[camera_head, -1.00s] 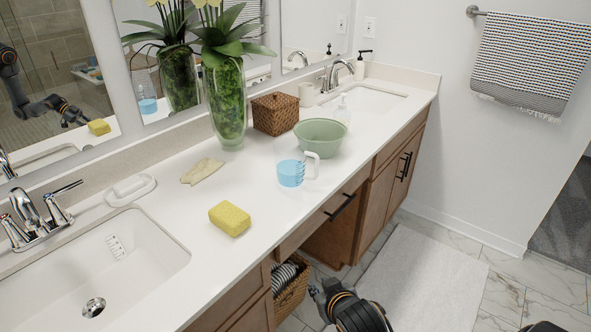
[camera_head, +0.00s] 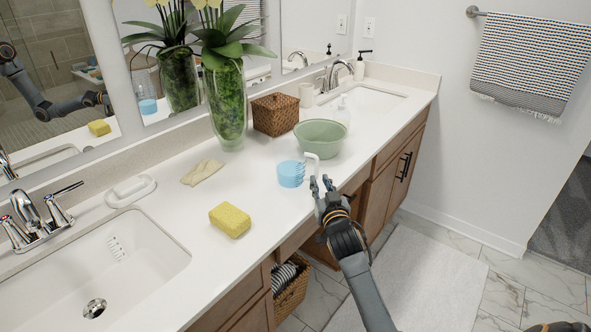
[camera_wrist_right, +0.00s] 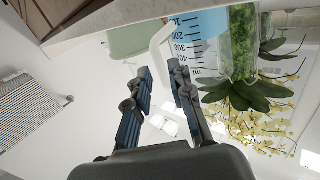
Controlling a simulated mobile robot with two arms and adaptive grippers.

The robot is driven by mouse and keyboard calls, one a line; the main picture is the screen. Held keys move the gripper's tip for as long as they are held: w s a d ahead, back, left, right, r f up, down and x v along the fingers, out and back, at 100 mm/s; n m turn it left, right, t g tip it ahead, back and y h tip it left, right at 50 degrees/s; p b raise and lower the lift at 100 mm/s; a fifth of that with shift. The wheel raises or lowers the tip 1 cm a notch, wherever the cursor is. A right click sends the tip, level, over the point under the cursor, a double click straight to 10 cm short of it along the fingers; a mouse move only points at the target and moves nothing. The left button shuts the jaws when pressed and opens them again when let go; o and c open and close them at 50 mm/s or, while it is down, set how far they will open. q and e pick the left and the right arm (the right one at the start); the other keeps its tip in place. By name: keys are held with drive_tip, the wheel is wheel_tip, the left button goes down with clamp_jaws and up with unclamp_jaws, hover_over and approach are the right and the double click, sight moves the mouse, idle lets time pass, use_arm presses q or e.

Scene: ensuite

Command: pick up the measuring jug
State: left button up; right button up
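The measuring jug (camera_head: 290,174) stands on the counter, clear with a blue lower part and a white handle facing the front edge. My right gripper (camera_head: 321,183) is open and empty at the counter's front edge, its fingertips close to the handle. In the right wrist view the picture is turned over, and the jug (camera_wrist_right: 200,24) shows its printed scale. The handle lies just beyond and between the open fingertips (camera_wrist_right: 160,70). Whether they touch it I cannot tell.
A green bowl (camera_head: 320,138) stands close behind the jug. A yellow sponge (camera_head: 229,219), a beige cloth (camera_head: 202,172), a plant vase (camera_head: 228,105) and a wicker box (camera_head: 275,114) are also on the counter (camera_head: 262,190). Bare counter lies between jug and sponge.

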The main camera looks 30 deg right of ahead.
sight(317, 171)
drive_tip(key=shift+r+p+x, duration=0.2)
drive_tip(key=shift+p+x, duration=0.05)
drive_tip(key=shift+x, duration=1.25)
drive_tip(key=shift+r+p+x, duration=0.15)
drive_tip(key=shift+p+x, duration=0.05)
drive_tip(key=shift+x, duration=1.3)
drive_tip(key=shift+s+d, duration=0.1)
drive_tip(key=shift+c, duration=0.2)
clamp_jaws()
drive_tip(key=shift+r, duration=0.1)
